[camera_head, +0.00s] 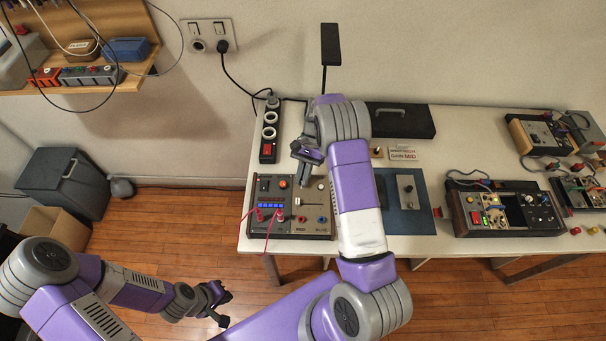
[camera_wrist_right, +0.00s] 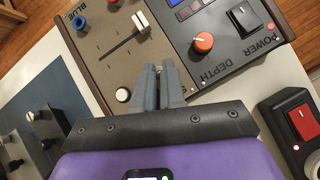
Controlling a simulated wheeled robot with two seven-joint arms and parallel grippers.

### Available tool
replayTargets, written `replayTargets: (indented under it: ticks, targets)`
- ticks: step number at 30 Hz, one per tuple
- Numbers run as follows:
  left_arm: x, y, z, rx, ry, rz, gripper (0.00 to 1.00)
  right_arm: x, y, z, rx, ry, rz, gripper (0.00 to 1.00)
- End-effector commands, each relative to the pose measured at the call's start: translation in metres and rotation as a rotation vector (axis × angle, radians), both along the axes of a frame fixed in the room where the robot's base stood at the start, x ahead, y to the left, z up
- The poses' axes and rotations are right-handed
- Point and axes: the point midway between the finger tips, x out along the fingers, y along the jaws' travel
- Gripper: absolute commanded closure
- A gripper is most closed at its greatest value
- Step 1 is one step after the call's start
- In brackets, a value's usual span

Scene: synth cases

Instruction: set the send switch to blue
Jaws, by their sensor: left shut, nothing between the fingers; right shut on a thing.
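The device (camera_head: 325,191) on the table has a dark left panel and a brownish right panel. My right gripper (camera_head: 304,184) reaches down to the upper part of the right panel. In the right wrist view its fingers (camera_wrist_right: 164,72) are shut at the panel, close to the seam, on a small part they hide, apparently the send switch. Its position cannot be seen. A blue jack (camera_wrist_right: 79,22) beside the lettering BLUE, a slider (camera_wrist_right: 140,21) and a white knob (camera_wrist_right: 123,95) show on this panel. My left gripper (camera_head: 222,303) is shut and empty, away from the table.
The dark panel carries an orange knob (camera_wrist_right: 203,43) and a black power switch (camera_wrist_right: 244,19). A power strip (camera_head: 268,149) lies left of the gripper. A blue mat (camera_head: 419,219) with a grey box lies to the right. Red cables (camera_head: 268,234) hang over the device's front.

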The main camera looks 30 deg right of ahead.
Motion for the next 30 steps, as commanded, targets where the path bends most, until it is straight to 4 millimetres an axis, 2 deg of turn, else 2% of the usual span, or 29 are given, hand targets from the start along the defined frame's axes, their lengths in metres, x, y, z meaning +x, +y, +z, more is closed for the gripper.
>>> replayTargets:
  ticks: [9,26,27,30]
  targets:
    - [-0.0001,0.0001,-0.0003,0.000,0.000,0.000,1.00,0.0043,-0.0040,-0.0037,0.067,0.114,-0.001,1.00]
    - [-0.0001,0.0001,-0.0003,0.000,0.000,0.000,1.00,0.0048,-0.0042,-0.0036,0.084,0.142,0.000,1.00]
    - [-0.0001,0.0001,-0.0003,0.000,0.000,0.000,1.00,0.0048,-0.0041,-0.0037,0.084,0.142,0.000,0.89]
    - [0.0000,0.0001,-0.0004,0.000,0.000,0.000,1.00,0.0049,-0.0041,-0.0036,0.084,0.142,0.000,0.74]
